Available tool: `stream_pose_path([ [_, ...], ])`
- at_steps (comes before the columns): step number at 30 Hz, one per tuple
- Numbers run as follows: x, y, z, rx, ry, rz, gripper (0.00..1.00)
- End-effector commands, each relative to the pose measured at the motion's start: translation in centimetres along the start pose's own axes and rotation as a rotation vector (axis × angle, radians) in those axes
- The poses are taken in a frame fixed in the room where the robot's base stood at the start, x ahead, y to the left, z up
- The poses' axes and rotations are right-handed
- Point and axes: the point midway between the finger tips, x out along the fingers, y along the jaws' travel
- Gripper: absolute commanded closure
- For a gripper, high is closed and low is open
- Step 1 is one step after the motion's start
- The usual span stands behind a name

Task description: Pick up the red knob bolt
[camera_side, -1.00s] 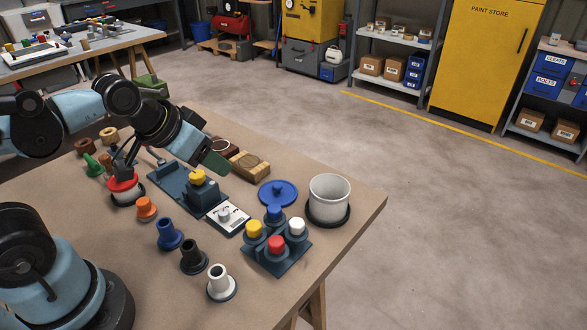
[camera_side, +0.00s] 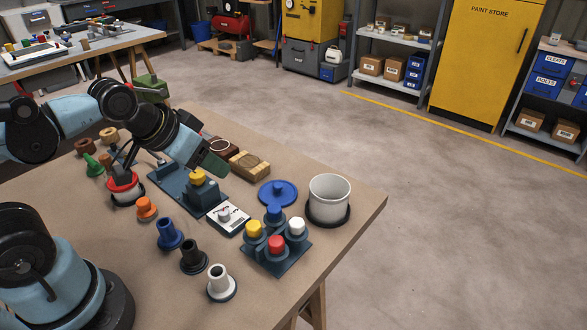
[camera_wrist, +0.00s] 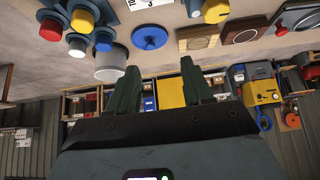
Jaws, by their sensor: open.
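The red knob bolt (camera_side: 277,244) stands upright in a dark blue rack (camera_side: 272,264) near the table's right front edge, in the slot nearest the side camera. Yellow, blue and white knobs stand in the other slots. In the wrist view the red knob (camera_wrist: 50,30) shows at the upper left, among the others. My gripper (camera_side: 213,165) is above the table near the wooden block, behind and left of the rack and well apart from it. Its two dark green fingers (camera_wrist: 162,85) are spread with nothing visible between them.
A white cup (camera_side: 329,195) and a blue knobbed lid (camera_side: 277,194) stand behind the rack. A fixture with a yellow knob (camera_side: 197,177) and a small scale (camera_side: 227,218) lie to its left. Blue, black and white (camera_side: 219,282) flanged pieces line the front. The far right tabletop is clear.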

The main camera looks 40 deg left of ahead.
Motion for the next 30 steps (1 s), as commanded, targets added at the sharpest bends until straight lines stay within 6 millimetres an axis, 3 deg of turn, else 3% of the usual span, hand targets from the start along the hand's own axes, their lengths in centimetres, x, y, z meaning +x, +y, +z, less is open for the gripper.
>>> stream_pose_path([
  [10,0.0,0.1,0.0,-0.004,-0.003,0.002,0.40],
  [14,-0.2,1.3,-0.6,-0.063,-0.050,0.022,0.40],
  [20,-0.8,6.2,-2.0,-0.304,-0.253,0.039,0.40],
  [27,-1.6,12.8,-2.5,-0.597,-0.496,-0.096,0.40],
  [30,-1.9,14.7,-2.3,-0.677,-0.549,-0.166,0.40],
])
